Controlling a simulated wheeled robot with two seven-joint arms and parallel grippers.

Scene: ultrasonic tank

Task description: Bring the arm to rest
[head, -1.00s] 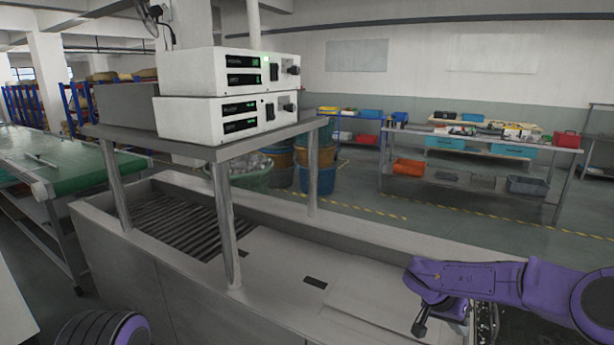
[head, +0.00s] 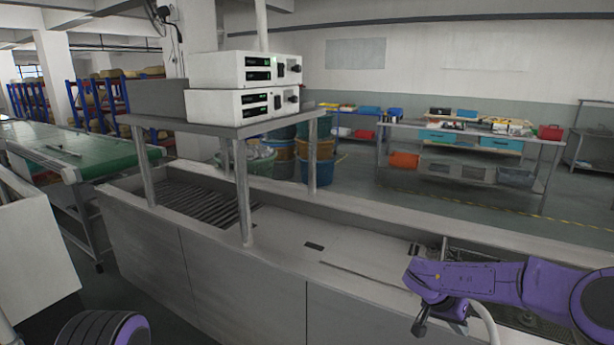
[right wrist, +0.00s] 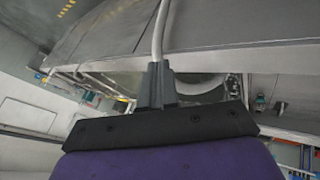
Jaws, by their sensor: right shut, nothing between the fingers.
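My right arm comes in from the right of the head view. Its purple wrist ends in a small dark gripper (head: 421,327), which points down near the front edge of the grey ultrasonic tank (head: 240,290). In the right wrist view the two grey fingers (right wrist: 157,84) are together with nothing between them. A pale curved bar (head: 486,318) shows beside the purple wrist in the head view; whether it touches my arm I cannot tell. My left gripper is out of the picture; only a rounded purple part of mine shows at bottom left.
Two white control units (head: 243,104) stand stacked on a grey raised shelf (head: 222,128) over the tank. A green-topped table (head: 85,152) and a white panel (head: 35,245) are at left. A workbench (head: 470,135) with bins stands behind. Open floor lies between tank and bench.

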